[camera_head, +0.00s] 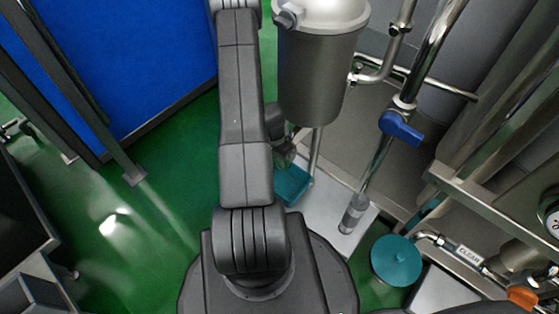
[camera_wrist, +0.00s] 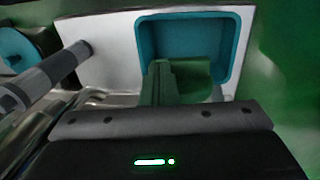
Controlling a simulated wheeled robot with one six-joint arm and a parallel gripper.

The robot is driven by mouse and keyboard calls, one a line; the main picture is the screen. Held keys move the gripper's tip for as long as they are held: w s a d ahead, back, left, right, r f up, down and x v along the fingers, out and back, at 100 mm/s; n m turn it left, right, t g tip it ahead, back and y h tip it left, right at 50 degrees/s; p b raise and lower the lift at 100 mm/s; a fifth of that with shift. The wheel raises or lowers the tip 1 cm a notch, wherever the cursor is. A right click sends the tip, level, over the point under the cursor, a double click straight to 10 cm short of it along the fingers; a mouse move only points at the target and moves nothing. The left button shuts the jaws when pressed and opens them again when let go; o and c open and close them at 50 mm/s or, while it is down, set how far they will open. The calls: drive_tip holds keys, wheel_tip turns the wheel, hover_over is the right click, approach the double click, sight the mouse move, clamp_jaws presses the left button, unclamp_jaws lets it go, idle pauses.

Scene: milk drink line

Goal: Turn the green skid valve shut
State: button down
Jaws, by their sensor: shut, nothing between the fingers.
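A dark green lever-like piece (camera_wrist: 165,85), which looks like the green skid valve's handle, stands just beyond the front edge of my gripper in the wrist view. It overlaps the teal tray behind it. I cannot tell whether my gripper touches it. My gripper (camera_head: 284,156) is shut and empty, low beside the grey vessel in the head view, partly hidden by my arm. The valve's body and pipe are not clearly visible in either view.
A teal tray (camera_head: 293,186) lies on a pale plate below my gripper. The steel vessel (camera_head: 318,80) hangs close by. A pipe with a blue handle (camera_head: 402,129) stands to the right. A teal disc (camera_head: 397,260) and orange handle (camera_head: 522,298) are lower right. Green floor at left is open.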

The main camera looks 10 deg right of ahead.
drive_tip(key=b, duration=0.1)
drive_tip(key=f+b, duration=0.1)
drive_tip(key=shift+s+d+f+b, duration=0.1)
drive_tip(key=shift+s+f+b, duration=0.15)
drive_tip(key=shift+b, duration=0.15)
drive_tip(key=shift+s+b, duration=0.15)
drive_tip(key=shift+b, duration=0.45)
drive_tip(key=shift+s, duration=0.15)
drive_tip(key=shift+d+r, duration=0.1)
wheel_tip(320, 180, up, 15)
drive_tip(key=p, duration=0.6)
drive_tip(key=shift+w, duration=0.35)
wheel_tip(320, 180, down, 14)
drive_tip(key=b, duration=0.5)
drive_tip(key=shift+s+r, duration=0.1)
drive_tip(key=shift+r, duration=0.05)
